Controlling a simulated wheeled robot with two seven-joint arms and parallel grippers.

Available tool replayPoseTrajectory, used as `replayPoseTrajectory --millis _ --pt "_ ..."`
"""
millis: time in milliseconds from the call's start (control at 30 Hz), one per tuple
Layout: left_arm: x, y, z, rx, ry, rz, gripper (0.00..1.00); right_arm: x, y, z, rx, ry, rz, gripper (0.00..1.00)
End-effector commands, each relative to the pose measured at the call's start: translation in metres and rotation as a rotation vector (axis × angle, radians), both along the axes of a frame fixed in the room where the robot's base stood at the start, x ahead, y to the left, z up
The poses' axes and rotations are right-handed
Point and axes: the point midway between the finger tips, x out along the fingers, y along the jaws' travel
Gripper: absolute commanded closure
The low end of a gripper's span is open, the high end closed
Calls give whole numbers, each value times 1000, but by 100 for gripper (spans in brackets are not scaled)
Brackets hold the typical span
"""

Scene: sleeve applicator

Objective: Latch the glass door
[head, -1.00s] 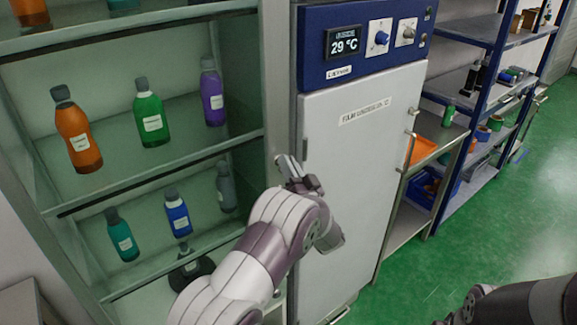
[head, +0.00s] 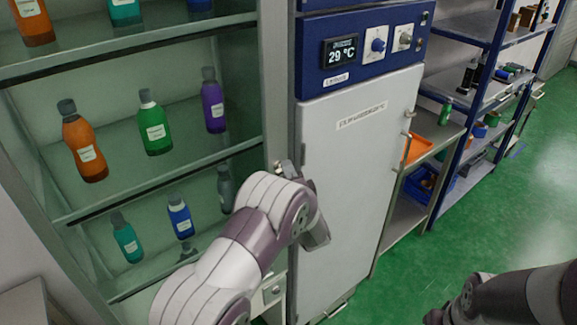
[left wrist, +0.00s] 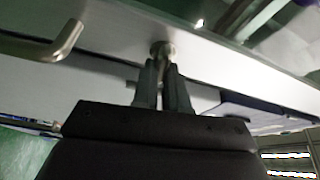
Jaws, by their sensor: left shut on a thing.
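The glass door covers the left cabinet of bottles; its grey metal frame (head: 272,70) runs upright beside the white incubator. My left gripper (head: 284,172) is at the right edge of this frame, about level with the lower shelf, mostly hidden behind my own wrist. In the left wrist view, its two dark fingers (left wrist: 163,85) are shut on a small round metal knob (left wrist: 162,48), the latch knob by its place. I cannot tell whether the latch is engaged. My right arm comes in at the lower right; its gripper end (head: 436,317) is cut off by the bottom edge.
Several coloured bottles, such as the green one (head: 154,128), stand behind the glass. The white incubator door (head: 350,180) is close right of my left gripper. A bent metal handle (left wrist: 50,42) lies left of the knob. Blue-framed shelves (head: 470,110) stand farther right; green floor is open.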

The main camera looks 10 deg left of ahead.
Motion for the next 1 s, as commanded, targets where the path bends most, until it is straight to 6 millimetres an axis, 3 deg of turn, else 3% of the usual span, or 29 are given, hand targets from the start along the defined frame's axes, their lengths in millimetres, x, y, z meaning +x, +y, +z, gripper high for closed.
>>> replayPoseTrajectory --millis 33,300,967,1000 --pt "1 0 8 16 12 1 100 0 0 6 0 0 0 100" --pt "1 0 6 92 107 1 100 0 0 16 0 0 0 100" --pt "2 0 4 122 144 2 100 0 0 19 0 0 0 100" --pt "2 0 4 122 144 2 74 0 0 19 0 0 0 100"
